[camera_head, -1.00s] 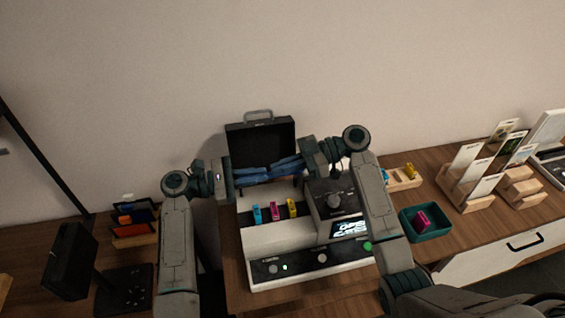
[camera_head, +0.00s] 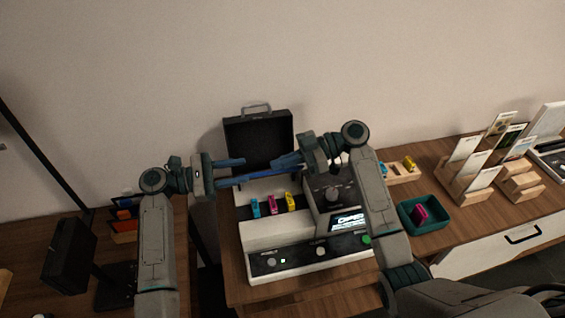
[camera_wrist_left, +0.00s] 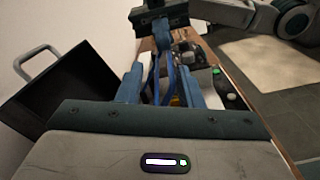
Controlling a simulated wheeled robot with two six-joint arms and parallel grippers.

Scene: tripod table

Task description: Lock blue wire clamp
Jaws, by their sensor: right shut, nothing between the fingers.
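The blue wire clamp (camera_head: 254,208) stands at the left of a row on the white and black machine (camera_head: 265,238), beside a pink clamp (camera_head: 272,205) and a yellow clamp (camera_head: 291,202). Whether it is locked is too small to tell. My left gripper (camera_head: 243,171) is above and behind the blue clamp, its blue fingers spread and empty; they also show apart in the left wrist view (camera_wrist_left: 162,78). My right gripper (camera_head: 274,164) is shut and empty, above and behind the clamps, its fingers pointing left towards the left gripper.
An open black case (camera_head: 258,137) stands behind the machine. A teal tray (camera_head: 436,221) with a pink piece (camera_head: 421,213) lies to the right. A dark stand (camera_head: 70,255) is at the left.

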